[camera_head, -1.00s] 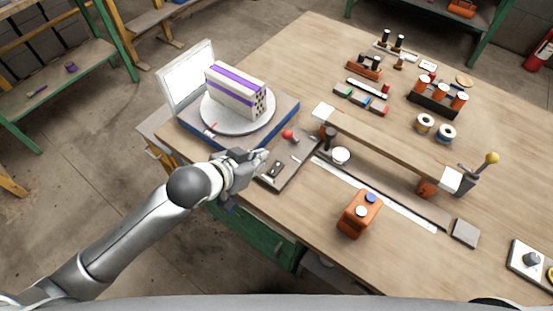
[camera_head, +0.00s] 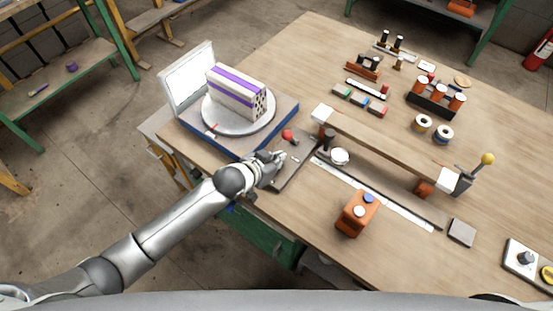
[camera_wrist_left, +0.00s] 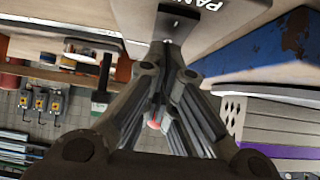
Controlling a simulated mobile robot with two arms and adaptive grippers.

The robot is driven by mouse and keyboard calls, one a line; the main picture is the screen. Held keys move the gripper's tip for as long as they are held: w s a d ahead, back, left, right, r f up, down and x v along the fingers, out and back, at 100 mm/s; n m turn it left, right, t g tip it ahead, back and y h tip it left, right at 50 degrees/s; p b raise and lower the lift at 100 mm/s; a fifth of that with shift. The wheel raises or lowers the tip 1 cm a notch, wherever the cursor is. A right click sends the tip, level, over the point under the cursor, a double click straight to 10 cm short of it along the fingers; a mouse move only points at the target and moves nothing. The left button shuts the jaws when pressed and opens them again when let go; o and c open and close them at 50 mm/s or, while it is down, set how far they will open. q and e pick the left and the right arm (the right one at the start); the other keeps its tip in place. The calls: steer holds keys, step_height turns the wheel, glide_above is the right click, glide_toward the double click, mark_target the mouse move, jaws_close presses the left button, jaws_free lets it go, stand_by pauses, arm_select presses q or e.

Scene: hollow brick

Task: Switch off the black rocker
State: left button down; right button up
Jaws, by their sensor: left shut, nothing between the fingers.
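The grey control panel (camera_head: 294,168) lies on the bench beside the turntable. My left gripper (camera_head: 279,157) is over its near-left part, with its fingers shut and nothing between them. The black rocker, seen on the panel earlier, is now hidden behind the gripper in the head view. In the left wrist view the shut fingertips (camera_wrist_left: 167,42) are close to the panel face (camera_wrist_left: 212,20), which carries partly visible lettering. I cannot tell whether the fingertips touch the rocker, or how it is tilted. My right gripper is not in view.
A red knob (camera_head: 287,135) stands at the panel's far end. A hollow brick with purple stripes (camera_head: 236,93) sits on the round turntable (camera_head: 213,120) behind. A long raised beam (camera_head: 385,142) and an orange block (camera_head: 354,217) are to the right. The front bench area is mostly clear.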

arm_select(q)
steer(key=shift+f, duration=0.1)
steer(key=shift+w+d+f, duration=0.1)
steer(key=shift+f, duration=0.2)
stand_by(0.4)
steer(key=shift+s+a+p, duration=0.3)
steer(key=shift+s+p, duration=0.1)
steer(key=shift+p, duration=0.15)
steer(key=shift+s+a, duration=0.2)
steer(key=shift+s, duration=0.1)
steer(key=shift+r, duration=0.1)
